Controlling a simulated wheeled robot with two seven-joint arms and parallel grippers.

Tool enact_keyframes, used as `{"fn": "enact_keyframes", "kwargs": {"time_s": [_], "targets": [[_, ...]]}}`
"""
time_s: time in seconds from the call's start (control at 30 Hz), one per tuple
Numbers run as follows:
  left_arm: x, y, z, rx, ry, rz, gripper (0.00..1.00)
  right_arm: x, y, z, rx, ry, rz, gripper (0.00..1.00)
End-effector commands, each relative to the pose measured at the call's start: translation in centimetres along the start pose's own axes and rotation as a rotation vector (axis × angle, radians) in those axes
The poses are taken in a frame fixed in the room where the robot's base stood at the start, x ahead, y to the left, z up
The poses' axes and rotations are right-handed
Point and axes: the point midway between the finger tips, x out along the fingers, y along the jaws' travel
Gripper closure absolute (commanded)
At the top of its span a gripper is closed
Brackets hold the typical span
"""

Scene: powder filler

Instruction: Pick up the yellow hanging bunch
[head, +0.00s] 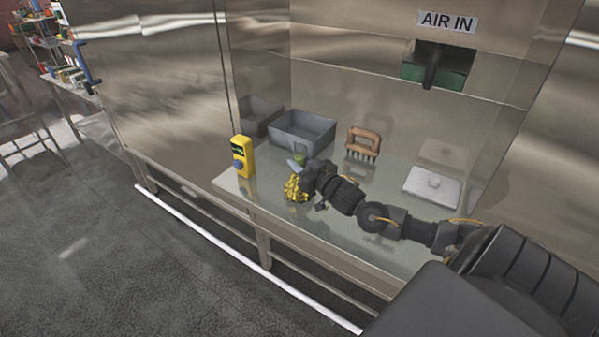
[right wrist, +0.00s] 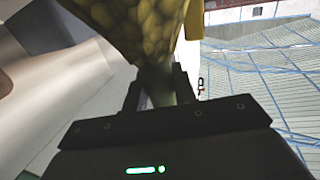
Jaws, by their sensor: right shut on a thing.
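The yellow bunch (head: 296,188) is at the left end of my right arm in the head view, over the front edge of the metal table. My right gripper (head: 309,176) is shut on it. In the right wrist view the bunch (right wrist: 140,25) looks knobbly and yellow, and its narrow stem end sits between the two fingers (right wrist: 163,88). I cannot tell whether the bunch touches the table. My left gripper is not in view.
A small green thing (head: 299,158) lies behind the gripper. Steel walls enclose the table.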

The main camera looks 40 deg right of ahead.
Motion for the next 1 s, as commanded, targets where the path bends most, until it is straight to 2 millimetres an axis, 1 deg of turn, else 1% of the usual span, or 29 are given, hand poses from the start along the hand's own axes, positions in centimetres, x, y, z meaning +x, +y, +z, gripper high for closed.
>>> {"fn": "enact_keyframes", "kwargs": {"time_s": [0.17,0.27,0.37,0.4,0.5,0.6,0.77,0.8,0.9,1.0], "targets": [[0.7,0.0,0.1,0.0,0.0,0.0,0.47,0.0,0.0,-1.2,-0.001,0.005,0.0,1.0],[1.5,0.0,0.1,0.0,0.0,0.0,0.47,0.0,0.0,-3.0,-0.003,0.007,-0.001,1.0],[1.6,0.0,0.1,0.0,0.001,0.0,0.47,-1.9,-1.0,-5.2,-0.003,0.004,-0.005,1.0],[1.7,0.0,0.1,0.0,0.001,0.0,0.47,-2.6,-1.4,-6.4,-0.003,0.006,-0.005,1.0],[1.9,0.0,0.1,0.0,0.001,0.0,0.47,-4.6,-2.4,-9.0,-0.005,0.005,-0.005,1.0],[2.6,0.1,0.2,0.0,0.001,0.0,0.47,-7.3,-3.9,-9.9,-0.001,0.001,-0.006,1.0],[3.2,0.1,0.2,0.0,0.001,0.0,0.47,-10.9,-5.7,-11.9,0.0,0.002,-0.004,1.0],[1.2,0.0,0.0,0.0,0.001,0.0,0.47,-11.0,-5.7,-12.9,0.008,-0.003,-0.002,1.0],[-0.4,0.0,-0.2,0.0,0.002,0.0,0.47,-11.4,-6.0,-13.1,0.008,-0.004,-0.003,1.0],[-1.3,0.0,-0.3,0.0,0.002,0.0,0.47,-11.9,-6.2,-13.2,0.005,-0.003,-0.003,1.0]]}}
